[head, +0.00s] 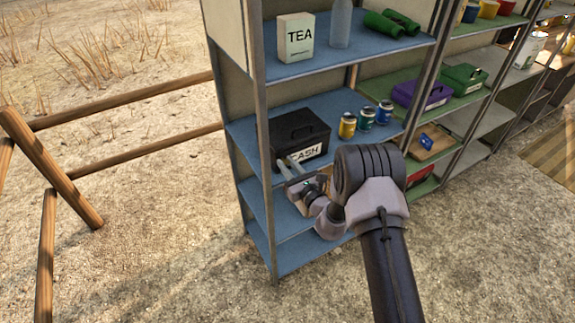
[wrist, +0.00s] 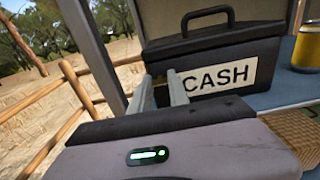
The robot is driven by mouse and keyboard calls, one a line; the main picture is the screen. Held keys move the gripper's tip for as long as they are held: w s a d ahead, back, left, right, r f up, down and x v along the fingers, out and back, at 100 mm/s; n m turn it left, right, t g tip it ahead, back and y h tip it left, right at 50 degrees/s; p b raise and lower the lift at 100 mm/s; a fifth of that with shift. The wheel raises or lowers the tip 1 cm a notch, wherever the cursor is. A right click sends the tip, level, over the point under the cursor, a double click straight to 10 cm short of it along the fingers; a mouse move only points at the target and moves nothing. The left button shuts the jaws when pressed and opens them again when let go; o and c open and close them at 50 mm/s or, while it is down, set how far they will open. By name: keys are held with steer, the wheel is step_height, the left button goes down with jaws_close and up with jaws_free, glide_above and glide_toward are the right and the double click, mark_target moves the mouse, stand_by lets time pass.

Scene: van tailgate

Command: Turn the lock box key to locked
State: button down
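The lock box is a black box with a top handle and a white CASH label. It stands on the blue middle shelf in the head view (head: 300,130) and fills the upper middle of the wrist view (wrist: 225,42). My gripper (head: 287,163) is at the lower left of the box front. In the wrist view its two fingers (wrist: 160,82) are apart, with a gap between them, and point at the box front beside the label's left end. I cannot make out the key; the fingers cover part of that area. Contact with the box cannot be told.
Small jars, yellow (head: 347,126), teal and blue, stand right of the box. A TEA box (head: 295,38) and a bottle (head: 340,24) are on the shelf above. Shelf posts (head: 262,150) flank the box. A wooden fence (head: 120,100) stands to the left.

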steer(key=shift+m, duration=0.3)
steer(key=shift+m+p, duration=1.45)
steer(key=shift+m, duration=6.85)
steer(key=c, duration=1.2)
jaws_free()
steer(key=shift+c, duration=0.2)
